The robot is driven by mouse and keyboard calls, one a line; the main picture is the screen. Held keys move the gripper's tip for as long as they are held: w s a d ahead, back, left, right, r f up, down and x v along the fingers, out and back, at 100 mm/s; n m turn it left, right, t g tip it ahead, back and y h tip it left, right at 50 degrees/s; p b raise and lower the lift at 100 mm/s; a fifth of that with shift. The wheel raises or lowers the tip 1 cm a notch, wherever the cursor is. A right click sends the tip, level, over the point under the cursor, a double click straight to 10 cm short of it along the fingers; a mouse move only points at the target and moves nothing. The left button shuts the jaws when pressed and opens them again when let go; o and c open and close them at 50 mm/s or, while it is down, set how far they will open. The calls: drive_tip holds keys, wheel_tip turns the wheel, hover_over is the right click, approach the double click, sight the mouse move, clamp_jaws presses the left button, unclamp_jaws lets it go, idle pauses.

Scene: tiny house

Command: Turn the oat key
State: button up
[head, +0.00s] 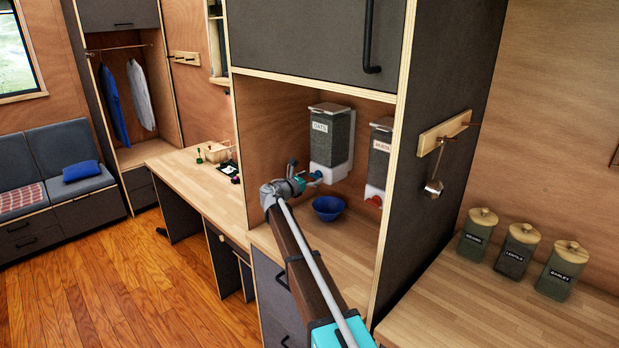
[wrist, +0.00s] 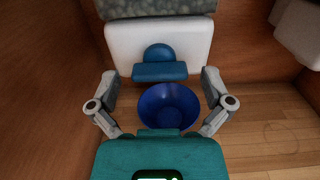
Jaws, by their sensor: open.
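The oat dispenser (head: 331,130), a grey box labelled OATS with a white lower part, hangs on the back wall of the counter niche. Its blue key (wrist: 160,70) shows in the wrist view as a round knob with a flat bar across it, on the white front. In the head view the key (head: 316,176) is partly hidden by my gripper (head: 303,180). In the wrist view my gripper (wrist: 160,88) is open, its fingers apart on either side of the key's bar, with a gap on each side. A blue bowl (head: 328,208) sits on the counter below; it also shows in the wrist view (wrist: 168,106).
A second dispenser (head: 380,152) with a red key (head: 374,200) hangs to the right. The niche's wooden left wall (wrist: 50,90) is close to my gripper. Labelled canisters (head: 518,250) stand on the right counter, below a hanging scoop (head: 433,187).

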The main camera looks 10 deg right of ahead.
drive_tip(key=shift+x, duration=0.8)
